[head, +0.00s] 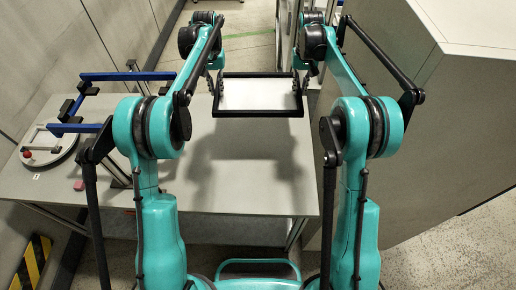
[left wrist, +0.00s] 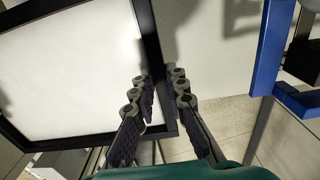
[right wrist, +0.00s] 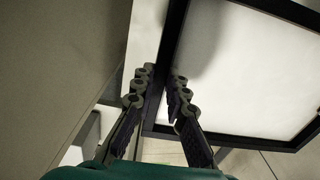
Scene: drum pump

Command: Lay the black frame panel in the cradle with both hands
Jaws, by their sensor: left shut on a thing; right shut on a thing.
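The black frame panel (head: 257,113) has a black rim around a white face. It is held up over the far edge of the grey table, between my two grippers. My left gripper (head: 215,84) is shut on its left side rim, with the rim between the fingers in the left wrist view (left wrist: 158,88). My right gripper (head: 299,82) is shut on the right side rim, also seen in the right wrist view (right wrist: 163,82). A fixture with blue bars (head: 125,76), apparently the cradle, stands at the table's left. The panel is apart from it.
A white round plate with a red knob (head: 27,154) lies beside the blue bars. A small pink block (head: 78,185) is on the table (head: 250,180). A large grey cabinet (head: 440,130) stands close on the right. The table's middle is clear.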

